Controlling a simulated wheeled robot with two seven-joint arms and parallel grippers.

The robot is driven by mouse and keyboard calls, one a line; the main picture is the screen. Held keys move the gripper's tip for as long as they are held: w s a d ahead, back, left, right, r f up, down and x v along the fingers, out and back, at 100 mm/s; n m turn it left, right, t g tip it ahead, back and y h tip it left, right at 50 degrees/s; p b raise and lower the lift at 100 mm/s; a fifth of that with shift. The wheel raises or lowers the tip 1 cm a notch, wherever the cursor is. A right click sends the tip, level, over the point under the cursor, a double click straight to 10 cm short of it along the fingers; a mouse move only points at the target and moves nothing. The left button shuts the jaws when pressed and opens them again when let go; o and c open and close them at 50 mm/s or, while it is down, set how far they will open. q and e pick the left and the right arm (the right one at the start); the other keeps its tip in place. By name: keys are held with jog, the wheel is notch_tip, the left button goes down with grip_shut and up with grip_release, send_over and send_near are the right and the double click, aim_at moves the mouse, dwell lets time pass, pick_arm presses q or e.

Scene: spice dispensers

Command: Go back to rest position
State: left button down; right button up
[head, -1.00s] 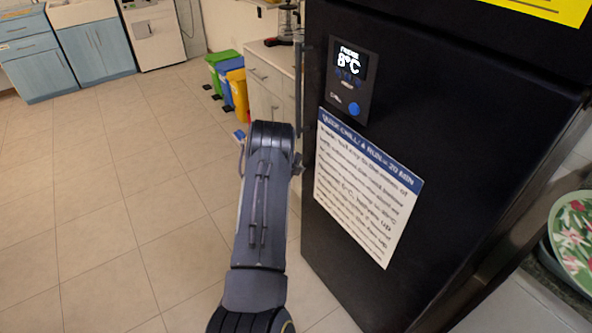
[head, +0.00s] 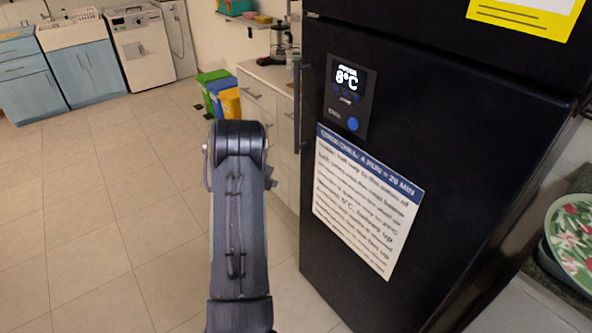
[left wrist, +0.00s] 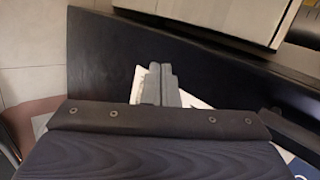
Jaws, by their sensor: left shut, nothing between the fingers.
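My left arm (head: 238,215) rises from the bottom of the head view, left of the black fridge (head: 450,150). Its gripper is mostly hidden behind the arm there. In the left wrist view my left gripper (left wrist: 160,72) shows its two grey fingers together, shut and empty. Behind the fingers are the dark fridge front (left wrist: 95,65) and part of the white notice (left wrist: 194,101). I cannot tell how close the fingers are to the fridge. My right gripper is in neither view.
The fridge carries a display panel (head: 347,95) and a vertical handle (head: 298,100). Green, blue and yellow bins (head: 229,103) stand beside a counter cabinet (head: 262,105). Blue cabinets (head: 85,70) and a white appliance (head: 143,50) are far back. The tiled floor (head: 100,200) at left is clear.

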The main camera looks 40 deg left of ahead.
pick_arm(q)
jog(key=shift+r, duration=0.1)
notch_tip(320, 180, up, 10)
jog(key=w+f+n+t+y, duration=0.1)
jog(key=w+n+y, duration=0.1)
jog(key=n, duration=0.2)
jog(key=s+d+r+n+y, duration=0.2)
jog(key=s+d+r+n, duration=0.2)
jog(key=d+r+n, duration=0.7)
jog(key=s+d+n+g+h, duration=0.1)
jog(key=s+d+h, duration=0.2)
jog(key=s+d, duration=0.4)
jog(key=s+d+n+g+h, duration=0.1)
jog(key=s+d+g+h, duration=0.1)
jog(key=s+d, duration=0.5)
jog(key=s+d+n+g+h+p, duration=0.1)
jog(key=s+d+h, duration=0.3)
jog(key=d, duration=1.3)
jog(key=s, duration=0.4)
jog(key=shift+f+g, duration=0.15)
jog(key=shift+g, duration=0.15)
jog(key=shift+d, duration=0.1)
